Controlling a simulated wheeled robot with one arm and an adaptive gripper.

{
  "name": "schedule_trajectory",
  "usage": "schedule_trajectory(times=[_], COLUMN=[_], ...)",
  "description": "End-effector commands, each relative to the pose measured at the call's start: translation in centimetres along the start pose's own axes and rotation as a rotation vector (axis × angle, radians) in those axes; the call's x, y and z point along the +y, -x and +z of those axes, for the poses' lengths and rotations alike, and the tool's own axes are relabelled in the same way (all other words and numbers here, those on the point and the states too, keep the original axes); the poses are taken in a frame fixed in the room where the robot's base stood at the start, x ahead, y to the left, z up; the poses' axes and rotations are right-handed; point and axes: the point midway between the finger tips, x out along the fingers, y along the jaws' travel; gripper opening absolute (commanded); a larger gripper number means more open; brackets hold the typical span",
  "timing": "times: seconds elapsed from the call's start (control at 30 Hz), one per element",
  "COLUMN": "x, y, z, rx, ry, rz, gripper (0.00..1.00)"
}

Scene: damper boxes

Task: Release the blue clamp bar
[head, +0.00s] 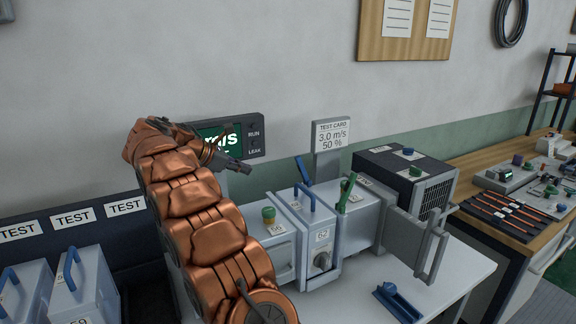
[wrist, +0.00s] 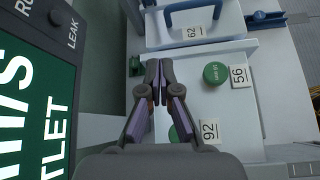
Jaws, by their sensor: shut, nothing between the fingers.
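A blue lever (head: 303,170), which looks like the clamp bar, stands tilted behind the top of the pale box marked 62 (head: 321,237). That box also carries a blue loop handle (head: 307,192), which shows at the top of the wrist view (wrist: 192,14). A green lever (head: 346,190) stands upright to its right. My gripper (head: 245,167) is shut and empty, left of the blue lever and apart from it. In the wrist view my gripper's fingertips (wrist: 159,64) meet above the pale housing marked 56. I cannot clearly see the blue lever there.
A green knob (head: 268,215) stands on the neighbouring housing. A display (head: 228,138) is behind my gripper, and a test card (head: 332,135) rises at the back. A blue bracket (head: 395,300) lies on the white table. Boxes with blue handles (head: 80,285) stand at left.

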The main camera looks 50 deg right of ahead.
Motion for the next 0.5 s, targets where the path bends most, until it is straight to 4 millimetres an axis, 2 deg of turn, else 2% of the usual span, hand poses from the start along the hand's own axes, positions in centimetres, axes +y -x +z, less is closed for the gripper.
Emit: schedule_trajectory(times=[0.2,0.5], x=[2.5,3.9], y=[-2.1,-4.3], z=[0.1,0.3], rx=[-0.088,-0.176], ry=[0.074,0.152], rz=[-0.010,-0.047], gripper=[0.00,0.00])
